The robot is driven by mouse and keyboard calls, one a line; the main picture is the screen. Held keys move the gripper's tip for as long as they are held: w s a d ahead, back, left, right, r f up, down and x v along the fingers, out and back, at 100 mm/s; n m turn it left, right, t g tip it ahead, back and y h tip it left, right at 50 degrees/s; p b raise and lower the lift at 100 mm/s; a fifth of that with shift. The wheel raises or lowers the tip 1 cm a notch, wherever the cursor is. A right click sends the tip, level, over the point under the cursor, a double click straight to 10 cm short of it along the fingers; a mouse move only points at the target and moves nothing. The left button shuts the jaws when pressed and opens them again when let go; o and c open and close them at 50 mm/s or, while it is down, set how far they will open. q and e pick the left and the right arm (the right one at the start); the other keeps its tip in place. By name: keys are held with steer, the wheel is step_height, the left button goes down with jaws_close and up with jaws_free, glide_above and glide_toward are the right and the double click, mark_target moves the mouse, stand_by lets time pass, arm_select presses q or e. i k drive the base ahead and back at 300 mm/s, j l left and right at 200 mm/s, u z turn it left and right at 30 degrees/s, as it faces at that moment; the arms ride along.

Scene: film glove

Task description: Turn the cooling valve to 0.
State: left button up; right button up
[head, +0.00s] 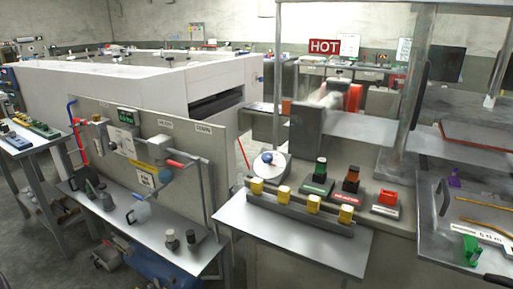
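The back panel (215,160) of the left-centre bench carries a pipe (188,152) that bends down on its right side. A red-ended lever (175,163) shows by this pipe and may be the cooling valve. Its scale and setting are too small to read. Two small labels, one of them at the panel's upper right (204,128), are also unreadable. A second red fitting (76,121) with blue and red hoses is at the panel's left edge. I cannot tell for certain which part is the cooling valve. Neither of my grippers can be made out.
A small green-lit display (128,116) is on the panel. A right-hand table (280,232) holds yellow blocks in a rack and coloured block stands. Grey floor shows lower left.

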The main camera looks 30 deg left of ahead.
mark_target(267, 157)
steer(key=u, duration=0.95)
